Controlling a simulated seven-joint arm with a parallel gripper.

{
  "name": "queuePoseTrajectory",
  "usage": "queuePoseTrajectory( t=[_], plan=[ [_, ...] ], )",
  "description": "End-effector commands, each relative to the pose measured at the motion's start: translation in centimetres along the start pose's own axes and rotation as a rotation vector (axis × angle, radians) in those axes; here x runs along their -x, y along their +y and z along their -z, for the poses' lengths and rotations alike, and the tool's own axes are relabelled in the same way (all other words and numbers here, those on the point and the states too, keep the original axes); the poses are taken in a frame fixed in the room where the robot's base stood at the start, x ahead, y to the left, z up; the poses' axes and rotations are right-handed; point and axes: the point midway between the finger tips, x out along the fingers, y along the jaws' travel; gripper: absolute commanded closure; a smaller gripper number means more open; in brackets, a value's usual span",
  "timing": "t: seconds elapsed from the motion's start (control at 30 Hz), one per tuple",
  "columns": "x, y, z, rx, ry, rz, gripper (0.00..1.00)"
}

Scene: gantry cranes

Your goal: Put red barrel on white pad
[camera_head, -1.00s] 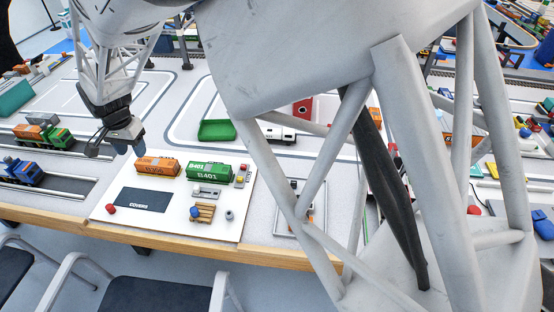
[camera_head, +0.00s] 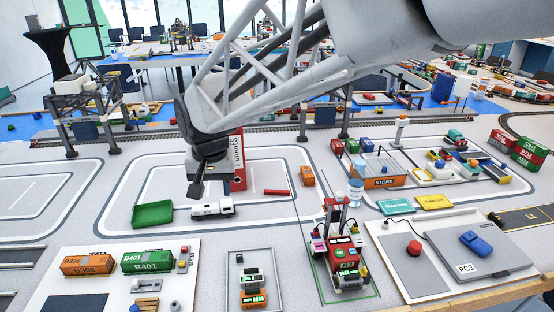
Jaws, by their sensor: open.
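A small red rounded object (camera_head: 414,248), which may be the red barrel, stands on a grey mat at the right. The mat lies on a white board (camera_head: 385,246) beside a grey panel marked PC3. Another white board (camera_head: 107,254) lies at the lower left with orange and green wagons; I cannot tell which white surface is the white pad. My gripper (camera_head: 196,191) is open above the table near the white truck, pointing down, well to the left of the red object. No object shows between its fingers.
A green tray (camera_head: 152,214) and a white truck (camera_head: 212,209) stand below my gripper. A red binder (camera_head: 238,165) stands close behind it. A red crane vehicle (camera_head: 342,256) stands between my gripper and the right board. A blue object (camera_head: 476,243) lies on the PC3 panel.

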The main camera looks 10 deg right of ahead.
Motion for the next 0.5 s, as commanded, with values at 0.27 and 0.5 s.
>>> queuePoseTrajectory(
  t=[0.27, 0.5],
  plan=[
    [2.5, 9.7, -4.2, -0.008, 0.036, -0.009, 0.50],
    [3.6, 16.4, -9.0, -0.008, 0.064, -0.023, 0.50]
  ],
)
